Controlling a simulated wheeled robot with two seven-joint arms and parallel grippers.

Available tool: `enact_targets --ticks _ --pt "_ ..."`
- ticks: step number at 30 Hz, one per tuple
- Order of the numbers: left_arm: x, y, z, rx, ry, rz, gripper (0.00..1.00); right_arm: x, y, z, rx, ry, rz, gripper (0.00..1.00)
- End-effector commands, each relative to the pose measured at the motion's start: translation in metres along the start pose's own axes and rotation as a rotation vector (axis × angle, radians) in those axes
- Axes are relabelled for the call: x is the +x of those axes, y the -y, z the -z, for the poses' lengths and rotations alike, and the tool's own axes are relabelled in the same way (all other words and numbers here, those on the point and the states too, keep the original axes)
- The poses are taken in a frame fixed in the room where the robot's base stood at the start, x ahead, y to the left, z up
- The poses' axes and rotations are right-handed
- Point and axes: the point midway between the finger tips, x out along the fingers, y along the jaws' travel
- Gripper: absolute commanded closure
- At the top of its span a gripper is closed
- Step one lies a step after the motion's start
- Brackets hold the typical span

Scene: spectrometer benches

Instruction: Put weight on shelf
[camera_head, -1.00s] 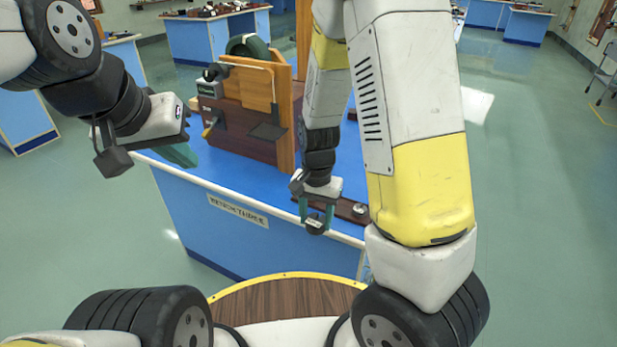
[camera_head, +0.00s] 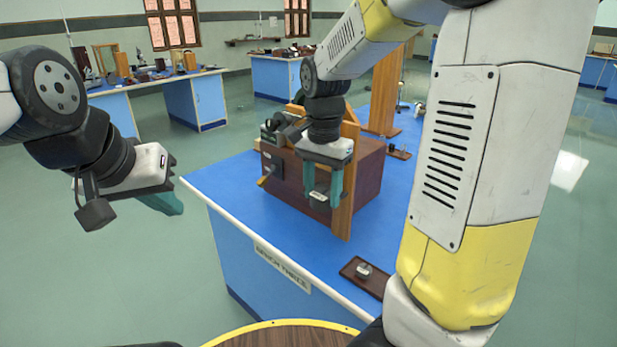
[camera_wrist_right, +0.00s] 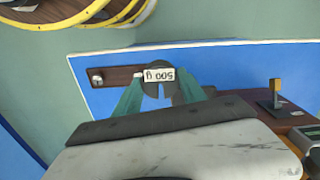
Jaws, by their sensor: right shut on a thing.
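A dark slotted weight (camera_wrist_right: 158,88) with a white "500 g" label, upside down in the right wrist view, is between the teal fingers of my right gripper (camera_wrist_right: 163,97). My right gripper (camera_head: 322,190) is shut on this weight (camera_head: 319,198) in the head view, raised in front of the brown wooden box (camera_head: 368,175). An upright wooden board (camera_head: 346,195) stands just beside it. The fingers and arm hide part of the box front. No shelf is clearly recognisable at the box. My left gripper (camera_head: 163,203) hangs left of the bench; its finger gap is not visible.
The blue bench (camera_head: 225,190) carries a dark tray (camera_head: 350,267) with a small metal weight (camera_head: 364,270) near its front edge. Bare blue top lies left of the box. Other benches stand behind. A wall shelf (camera_head: 253,40) is far off.

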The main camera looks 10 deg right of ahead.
Motion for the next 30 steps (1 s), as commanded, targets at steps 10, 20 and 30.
enact_targets --ticks 10,20,30 --pt "0.000 0.000 0.000 0.000 0.000 0.000 1.00 0.009 0.041 0.079 0.003 -0.002 0.000 1.00" --pt "0.000 0.000 0.000 0.000 0.000 0.000 1.00 0.011 0.055 0.106 0.000 -0.002 0.002 1.00" --pt "0.000 0.000 0.000 0.000 0.000 0.000 1.00 0.047 0.056 0.109 -0.001 0.000 0.002 1.00"
